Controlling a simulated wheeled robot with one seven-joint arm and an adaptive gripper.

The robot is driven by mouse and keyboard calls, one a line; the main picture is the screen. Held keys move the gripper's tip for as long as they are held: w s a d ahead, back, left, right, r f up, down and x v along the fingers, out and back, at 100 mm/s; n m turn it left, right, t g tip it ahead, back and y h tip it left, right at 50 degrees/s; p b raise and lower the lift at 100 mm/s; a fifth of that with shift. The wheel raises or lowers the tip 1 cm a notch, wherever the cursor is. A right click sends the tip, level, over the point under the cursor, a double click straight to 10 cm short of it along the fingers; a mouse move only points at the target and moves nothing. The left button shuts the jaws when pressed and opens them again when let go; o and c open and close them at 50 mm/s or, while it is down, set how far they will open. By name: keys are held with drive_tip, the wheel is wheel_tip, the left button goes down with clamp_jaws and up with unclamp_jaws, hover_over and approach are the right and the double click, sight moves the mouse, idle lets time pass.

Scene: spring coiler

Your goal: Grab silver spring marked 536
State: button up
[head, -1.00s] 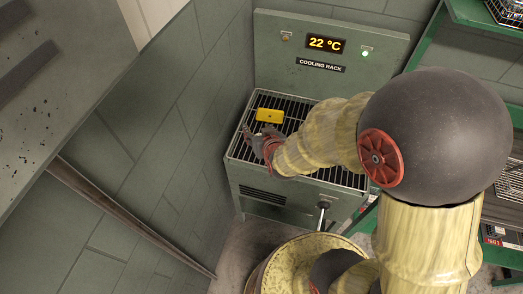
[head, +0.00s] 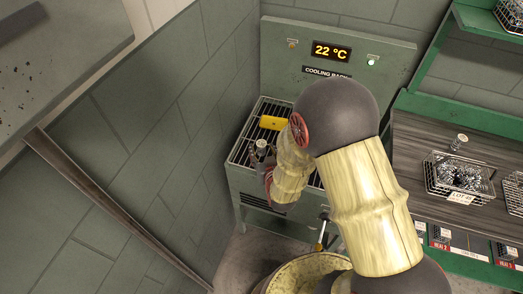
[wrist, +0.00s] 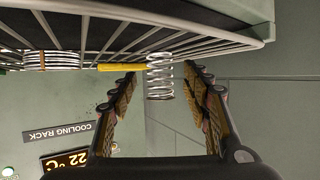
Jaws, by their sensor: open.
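A silver spring (wrist: 160,82) stands upright on the cooling rack (wrist: 205,42). In the wrist view it shows between the two fingers of my gripper (wrist: 163,73), with a gap on each side. In the head view a small silver spring (head: 261,148) with a pale top stands near the front left of the rack (head: 240,152), at my gripper (head: 262,166). No number can be read on it. My gripper is open and empty. A second, wider silver coil (wrist: 48,60) shows at the left of the wrist view. My arm hides the rack's right part in the head view.
A yellow block (head: 272,123) lies on the rack behind the spring. The rack's back panel reads 22 °C (head: 331,51). A wall (head: 190,110) runs close along the left. Shelves with wire baskets (head: 462,172) stand at the right.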

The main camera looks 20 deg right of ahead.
drive_tip(key=shift+x, duration=1.2)
drive_tip(key=shift+c, duration=0.2)
drive_tip(key=c, duration=1.1)
clamp_jaws()
